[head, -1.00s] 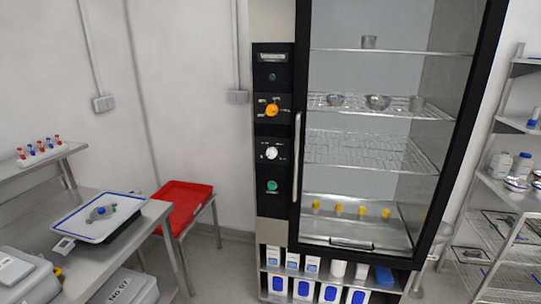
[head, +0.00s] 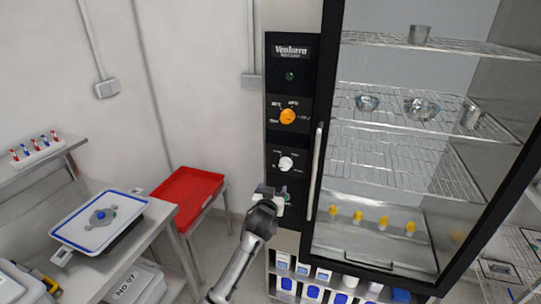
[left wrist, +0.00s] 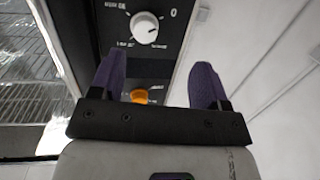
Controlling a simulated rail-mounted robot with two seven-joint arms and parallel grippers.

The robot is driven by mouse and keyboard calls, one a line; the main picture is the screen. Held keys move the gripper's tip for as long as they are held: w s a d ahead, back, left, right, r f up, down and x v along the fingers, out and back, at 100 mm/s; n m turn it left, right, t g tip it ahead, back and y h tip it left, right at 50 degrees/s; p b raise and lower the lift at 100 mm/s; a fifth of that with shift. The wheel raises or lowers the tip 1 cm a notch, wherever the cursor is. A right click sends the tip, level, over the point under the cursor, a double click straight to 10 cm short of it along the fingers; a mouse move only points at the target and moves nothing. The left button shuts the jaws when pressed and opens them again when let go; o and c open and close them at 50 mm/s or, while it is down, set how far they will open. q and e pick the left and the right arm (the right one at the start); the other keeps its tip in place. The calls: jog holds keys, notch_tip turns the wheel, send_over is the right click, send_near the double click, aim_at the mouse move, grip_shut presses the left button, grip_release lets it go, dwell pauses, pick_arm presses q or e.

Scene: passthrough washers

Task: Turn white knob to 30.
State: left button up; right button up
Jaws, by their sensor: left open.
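The white knob (head: 286,163) is on the black control panel, below the orange knob (head: 288,116). In the left wrist view the white knob (left wrist: 145,27) sits in its printed dial, above the gap between the fingers. Its pointer mark is too small to read surely. My left gripper (head: 272,190) is just below the white knob in the head view. In the left wrist view its purple fingers (left wrist: 158,80) are apart with nothing between them, and the orange knob (left wrist: 140,95) shows beyond the gap. My right gripper is in neither view.
The panel belongs to a glass-doored cabinet with wire shelves (head: 390,160); its vertical door handle (head: 314,170) is right of the white knob. A red tray (head: 187,193) stands on a table to the left. Boxes (head: 315,280) fill a low shelf below.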

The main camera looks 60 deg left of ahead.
aim_at(284, 167)
pick_arm(q)
jog(key=shift+n+t, duration=0.7)
jog(key=shift+t, duration=0.1)
jog(key=x, duration=0.3)
jog(key=r+x, duration=0.1)
jog(key=x, duration=0.6)
jog(key=shift+w+d+r, duration=0.25)
jog(key=shift+w+d, duration=0.1)
jog(key=shift+w, duration=0.1)
jog(key=shift+x, duration=1.2)
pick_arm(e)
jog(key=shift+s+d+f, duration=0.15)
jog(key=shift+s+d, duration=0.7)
pick_arm(q)
jog(key=shift+c, duration=0.2)
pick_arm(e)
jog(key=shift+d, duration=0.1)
pick_arm(q)
jog(key=shift+c, duration=0.8)
jog(key=c, duration=0.7)
